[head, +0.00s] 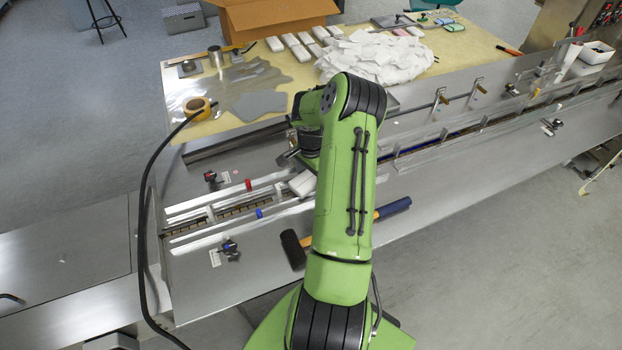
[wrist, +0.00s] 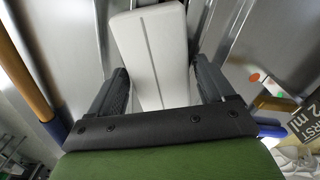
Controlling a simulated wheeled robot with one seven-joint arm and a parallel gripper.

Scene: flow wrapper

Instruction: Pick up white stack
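A white stack (wrist: 152,40) shows in the wrist view as a long white block with a faint lengthwise line. My gripper (wrist: 160,78) has one finger on each side of its near end, with a narrow gap visible at both sides, so it looks open around the stack. I cannot tell how deep the fingers reach. In the head view a white stack (head: 302,183) lies on the metal infeed channel (head: 215,211), partly hidden by my green arm. My arm hides my gripper there.
A hammer with a black head (head: 292,248) and blue-ended handle lies on the machine's front surface. Several more white stacks (head: 297,46) and a white heap (head: 375,58) lie on the back table (head: 470,60). A tape roll (head: 198,106) and cardboard box (head: 275,14) are there too.

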